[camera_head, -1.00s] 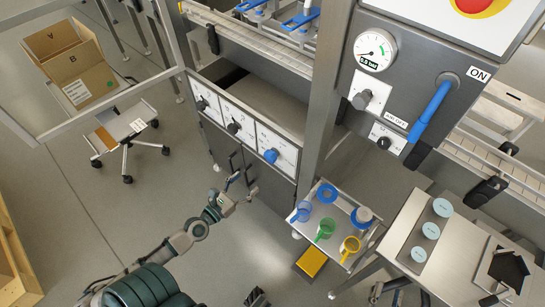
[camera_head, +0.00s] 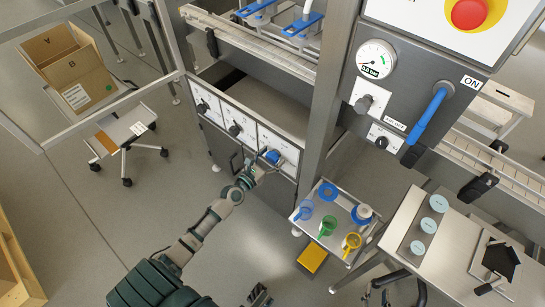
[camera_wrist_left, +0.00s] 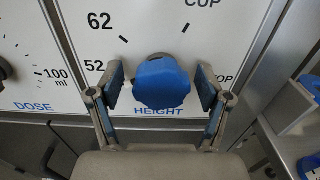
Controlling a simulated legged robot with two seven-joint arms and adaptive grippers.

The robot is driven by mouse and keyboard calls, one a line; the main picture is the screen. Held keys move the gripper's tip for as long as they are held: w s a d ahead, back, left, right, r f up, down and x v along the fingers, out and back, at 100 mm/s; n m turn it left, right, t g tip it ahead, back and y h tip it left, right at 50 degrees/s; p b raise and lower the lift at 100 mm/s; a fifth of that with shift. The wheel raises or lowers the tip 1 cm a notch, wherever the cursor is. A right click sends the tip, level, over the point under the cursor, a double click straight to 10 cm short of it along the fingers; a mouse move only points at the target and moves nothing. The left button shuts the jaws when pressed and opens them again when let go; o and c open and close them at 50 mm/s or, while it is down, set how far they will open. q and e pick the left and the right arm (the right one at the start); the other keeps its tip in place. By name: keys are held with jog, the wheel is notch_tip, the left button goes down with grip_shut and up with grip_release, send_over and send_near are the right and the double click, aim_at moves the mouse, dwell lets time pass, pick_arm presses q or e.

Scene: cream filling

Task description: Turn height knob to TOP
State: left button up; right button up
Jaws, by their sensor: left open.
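The height knob (camera_head: 273,157) is a blue lobed knob on the right white panel of the machine's front. In the left wrist view the knob (camera_wrist_left: 161,84) sits above the word HEIGHT, with 52 and 62 on its left and TOP on its right. Its pointer direction cannot be made out. My left gripper (camera_head: 264,166) is at the knob. In the wrist view its open fingers (camera_wrist_left: 161,92) stand on both sides of the knob, with a visible gap on each side. A dark part (camera_head: 259,296) at the bottom edge may be my right gripper; its state is unclear.
Two dark knobs (camera_head: 235,130) sit left on the same panel row. A cart (camera_head: 340,248) with coloured cups stands right of the machine. A pressure gauge (camera_head: 376,59), blue lever (camera_head: 427,116) and red emergency button (camera_head: 469,13) are above right.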

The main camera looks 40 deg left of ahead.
pick_arm(q)
jog(key=shift+a+f, duration=0.15)
jog(key=shift+a, duration=0.15)
jog(key=shift+a+f, duration=0.1)
jog(key=shift+a, duration=0.1)
jog(key=shift+c, duration=1.3)
jog(key=shift+d, duration=0.1)
jog(key=c, duration=0.4)
jog(key=shift+s+d, duration=0.1)
jog(key=shift+d, duration=0.15)
jog(key=c, duration=0.4)
jog(key=shift+d+r, duration=0.35)
jog(key=shift+d, duration=0.1)
jog(key=shift+c, duration=0.6)
jog(key=shift+a, duration=0.45)
pick_arm(e)
jog(key=shift+a+r, duration=0.1)
jog(key=shift+a, duration=0.2)
